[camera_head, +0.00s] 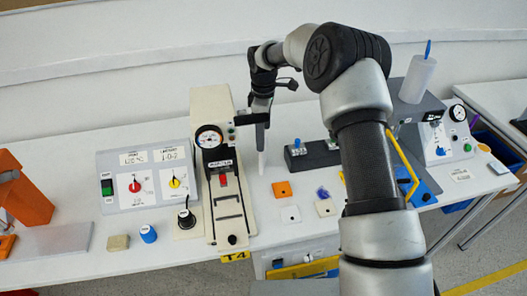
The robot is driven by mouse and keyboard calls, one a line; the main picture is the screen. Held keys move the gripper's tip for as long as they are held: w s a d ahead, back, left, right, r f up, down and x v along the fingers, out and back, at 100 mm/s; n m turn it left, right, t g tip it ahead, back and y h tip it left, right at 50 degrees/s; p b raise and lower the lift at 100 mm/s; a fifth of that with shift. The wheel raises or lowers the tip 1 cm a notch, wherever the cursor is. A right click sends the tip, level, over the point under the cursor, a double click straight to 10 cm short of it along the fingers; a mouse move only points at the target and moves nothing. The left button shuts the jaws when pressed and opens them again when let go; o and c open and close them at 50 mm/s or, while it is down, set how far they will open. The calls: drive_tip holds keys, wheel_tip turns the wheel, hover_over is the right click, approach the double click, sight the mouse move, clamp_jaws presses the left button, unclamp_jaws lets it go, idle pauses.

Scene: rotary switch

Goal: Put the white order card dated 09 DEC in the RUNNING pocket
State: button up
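My gripper (262,122) points down over the table beside the cream press-like machine. A narrow pale strip (262,155) shows directly below it; I cannot tell if it is a card seen edge-on, a fingertip or something behind. Whether the fingers are open or shut is too small to see. A small white square (290,214) lies flat on the table, with an off-white square (325,207) bearing a purple item to its right. An orange square (282,189) lies behind them. No date 09 DEC and no RUNNING label is readable, so card and pocket cannot be identified.
A grey control panel (146,200) with red and yellow knobs stands left of the cream machine (232,209). A dark block with a blue knob (310,157) stands to the right. A blue cap (148,234) and a tan block (118,242) lie near the front edge.

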drive_tip(key=c, duration=1.5)
drive_tip(key=shift+r, duration=0.15)
drive_tip(key=shift+c, duration=0.2)
